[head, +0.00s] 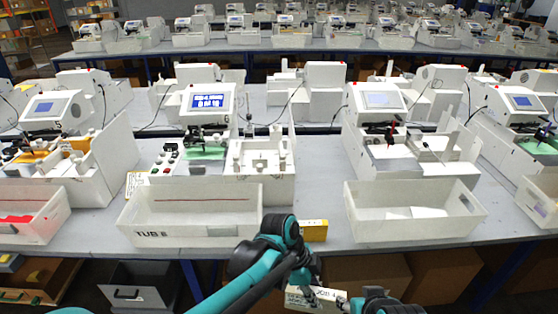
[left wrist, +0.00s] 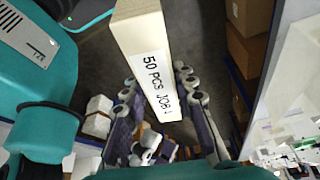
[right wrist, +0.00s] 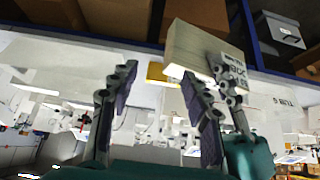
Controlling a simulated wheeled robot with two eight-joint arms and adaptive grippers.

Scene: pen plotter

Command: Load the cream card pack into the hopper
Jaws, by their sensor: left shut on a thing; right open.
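The cream card pack (head: 328,294) is low at the bottom middle of the head view, in front of the table edge. In the left wrist view the pack (left wrist: 150,62) stands between the fingers of my left gripper (left wrist: 158,105), with printed text including "50 PCS" on one face. My left gripper is shut on it. In the right wrist view the pack (right wrist: 198,48) is above and beyond my right gripper (right wrist: 160,88), whose fingers are apart and empty. I cannot tell which part is the hopper; a plotter with a lit blue screen (head: 209,102) stands behind the tubs.
Cardboard boxes (head: 440,275) are below the table.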

